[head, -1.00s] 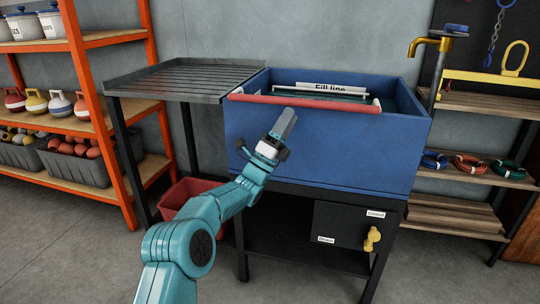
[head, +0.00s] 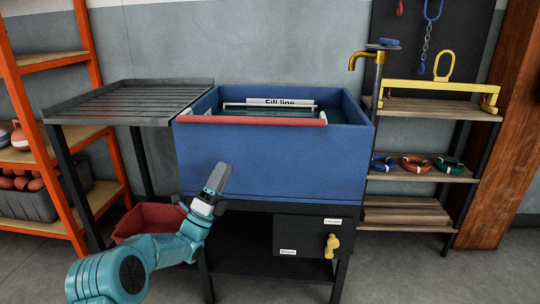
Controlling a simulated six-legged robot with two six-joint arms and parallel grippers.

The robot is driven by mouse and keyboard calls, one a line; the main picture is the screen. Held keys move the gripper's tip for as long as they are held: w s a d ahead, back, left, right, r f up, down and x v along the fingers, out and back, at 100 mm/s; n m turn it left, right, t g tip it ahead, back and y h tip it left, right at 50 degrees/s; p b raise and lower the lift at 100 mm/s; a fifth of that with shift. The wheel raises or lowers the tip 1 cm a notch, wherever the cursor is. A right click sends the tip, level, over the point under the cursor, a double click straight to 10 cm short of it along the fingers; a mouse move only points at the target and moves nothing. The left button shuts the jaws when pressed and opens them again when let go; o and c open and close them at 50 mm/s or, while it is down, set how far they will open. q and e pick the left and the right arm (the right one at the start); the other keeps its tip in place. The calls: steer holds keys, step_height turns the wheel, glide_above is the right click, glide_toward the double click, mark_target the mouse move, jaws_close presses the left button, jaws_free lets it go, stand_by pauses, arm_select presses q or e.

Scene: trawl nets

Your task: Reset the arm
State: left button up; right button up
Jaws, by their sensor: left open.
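My left arm comes in from the lower left, teal with a grey gripper. My left gripper (head: 217,179) points up and to the right, in front of the lower left of the blue tank (head: 275,165). Its fingers look close together from this angle, and nothing shows between them. I cannot tell how far it is from the tank wall. My right gripper is not in view.
The tank has a red front bar (head: 250,120), a "Fill line" sign (head: 281,102) and a yellow valve handle (head: 332,246) below. A grey drainboard (head: 130,102) adjoins it at left. A red bin (head: 148,220) stands under it. A brass tap (head: 366,62) and shelves (head: 430,106) are at right.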

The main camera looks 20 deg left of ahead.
arm_select(q)
steer(key=shift+r, duration=0.1)
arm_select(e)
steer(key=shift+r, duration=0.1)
